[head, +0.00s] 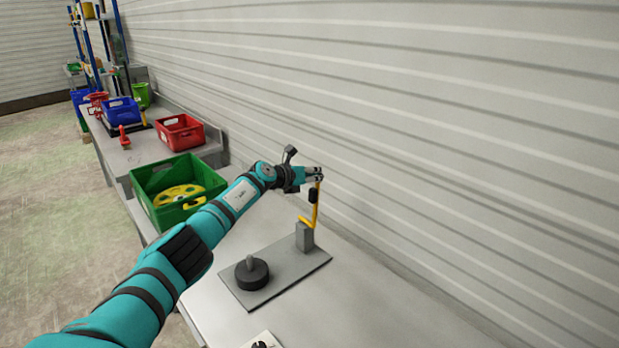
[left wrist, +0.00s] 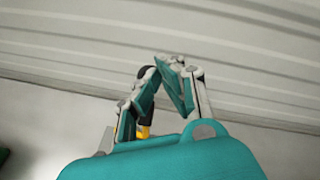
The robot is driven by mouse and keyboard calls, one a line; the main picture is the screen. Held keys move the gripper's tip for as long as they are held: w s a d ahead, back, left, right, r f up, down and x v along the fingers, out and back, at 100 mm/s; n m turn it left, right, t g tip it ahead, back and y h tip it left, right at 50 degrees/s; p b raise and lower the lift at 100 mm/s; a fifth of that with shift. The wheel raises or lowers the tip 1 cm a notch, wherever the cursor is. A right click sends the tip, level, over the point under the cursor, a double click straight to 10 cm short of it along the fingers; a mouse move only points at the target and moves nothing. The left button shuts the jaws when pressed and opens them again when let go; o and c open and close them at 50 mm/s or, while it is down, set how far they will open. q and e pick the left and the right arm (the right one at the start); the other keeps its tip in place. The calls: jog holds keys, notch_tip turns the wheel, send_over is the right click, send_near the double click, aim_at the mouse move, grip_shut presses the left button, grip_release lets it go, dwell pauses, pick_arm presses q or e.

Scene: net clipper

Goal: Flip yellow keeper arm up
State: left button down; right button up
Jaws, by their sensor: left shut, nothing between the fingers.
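The yellow keeper arm (head: 316,213) stands nearly upright from a grey block (head: 304,237) on a grey base plate (head: 285,279), in the head view. It has a black part partway up, and its top is partly hidden by my left gripper. My left gripper (head: 319,174) is shut and empty at the upper end of the keeper arm; I cannot tell whether they touch. In the left wrist view the fingertips (left wrist: 163,65) come together, and a bit of the yellow arm (left wrist: 143,131) shows behind the left finger. My right gripper is out of view.
A black disc with a grey knob (head: 251,274) sits on the base plate's near left part. A green crate (head: 168,218) holding a yellow wheel stands left on the table. A red crate (head: 180,134) stands farther back. The corrugated wall (head: 450,130) runs close behind the keeper arm.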

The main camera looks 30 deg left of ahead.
pick_arm(q)
jog(key=shift+w+d+g, duration=0.3)
jog(key=shift+w+g, duration=0.1)
jog(key=shift+w, duration=0.25)
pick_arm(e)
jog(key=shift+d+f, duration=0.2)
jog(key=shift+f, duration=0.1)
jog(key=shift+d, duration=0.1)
